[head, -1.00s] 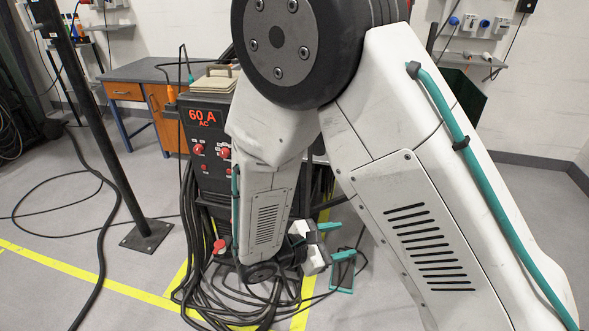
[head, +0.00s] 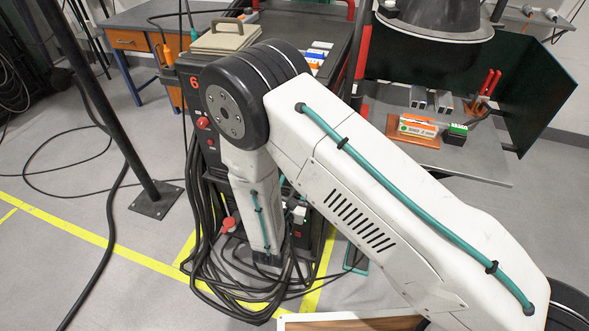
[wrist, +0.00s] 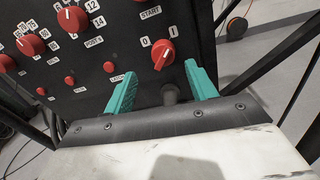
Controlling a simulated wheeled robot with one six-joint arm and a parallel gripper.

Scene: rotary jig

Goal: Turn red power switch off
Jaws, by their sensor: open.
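In the wrist view, a red rotary switch (wrist: 163,54) with labels 0 and 1 above it sits on the dark panel (wrist: 110,45), below a START label. Its handle is tilted, with a pale mark; I cannot tell for sure which label it points at. My gripper (wrist: 160,72) is open, with one teal finger on each side below the switch, and nothing is between the fingers but a dark round peg. The switch looks apart from both fingers. In the head view my arm hides the gripper and much of the panel of the machine (head: 200,160).
Other red knobs (wrist: 72,18) and small red buttons fill the panel's left. In the head view, thick black cables (head: 205,265) lie around the machine's foot. A workbench (head: 460,165) with boxes stands right; a black post (head: 110,110) stands left. Floor at left is fairly open.

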